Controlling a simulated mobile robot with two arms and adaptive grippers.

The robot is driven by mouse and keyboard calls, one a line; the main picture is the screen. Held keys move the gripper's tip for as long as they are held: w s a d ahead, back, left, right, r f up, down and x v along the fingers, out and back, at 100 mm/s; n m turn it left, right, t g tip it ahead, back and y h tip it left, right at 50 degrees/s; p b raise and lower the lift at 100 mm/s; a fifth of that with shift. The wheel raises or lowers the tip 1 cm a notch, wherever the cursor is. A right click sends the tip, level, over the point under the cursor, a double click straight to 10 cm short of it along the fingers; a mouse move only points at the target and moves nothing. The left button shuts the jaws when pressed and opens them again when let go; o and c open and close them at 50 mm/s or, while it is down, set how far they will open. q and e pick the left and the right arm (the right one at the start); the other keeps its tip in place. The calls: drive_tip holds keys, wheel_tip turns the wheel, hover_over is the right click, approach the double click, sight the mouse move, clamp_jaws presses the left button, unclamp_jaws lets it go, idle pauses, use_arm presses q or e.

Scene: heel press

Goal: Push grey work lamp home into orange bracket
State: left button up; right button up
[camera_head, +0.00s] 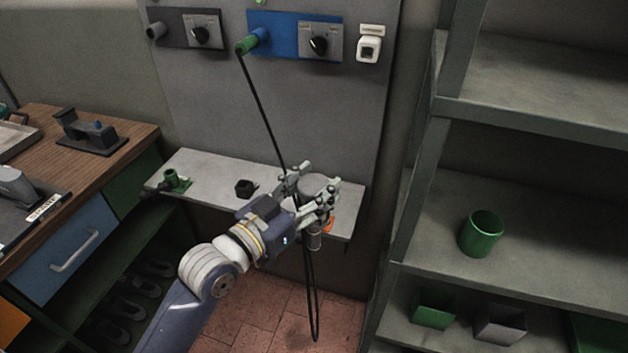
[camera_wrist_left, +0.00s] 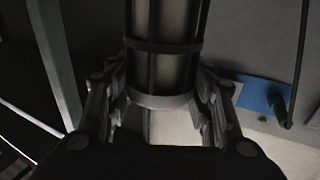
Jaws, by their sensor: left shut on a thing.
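The grey work lamp (camera_head: 316,184) is at the right end of the wall shelf, between the fingers of my left gripper (camera_head: 308,190). In the left wrist view the lamp (camera_wrist_left: 165,68) is a grey cylinder with dark bands, and the fingers of my left gripper (camera_wrist_left: 163,95) lie along both its sides. The gripper is shut on it. A small part of the orange bracket (camera_head: 328,225) shows just below the gripper; the rest is hidden. A grey cylindrical part (camera_head: 314,241) hangs below it. I cannot tell how deep the lamp sits. My right gripper is not in view.
The narrow wall shelf (camera_head: 210,170) carries a green fitting (camera_head: 176,180) and a small black block (camera_head: 245,187). A black cable (camera_head: 263,110) runs from the green plug (camera_head: 247,44) down behind my gripper. A shelving unit (camera_head: 440,165) stands close on the right.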

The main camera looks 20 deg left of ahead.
use_arm(q)
drive_tip(key=shift+s+f, duration=0.1)
drive_tip(key=shift+f, duration=0.05)
drive_tip(key=s+a+f+n+t+y, duration=0.1)
drive_tip(key=s+a+f+n+y, duration=0.3)
drive_tip(key=s+a+y, duration=0.1)
drive_tip(key=shift+s+a+n+t+y, duration=0.35)
drive_tip(key=shift+s+y, duration=0.2)
drive_tip(key=shift+y, duration=0.65)
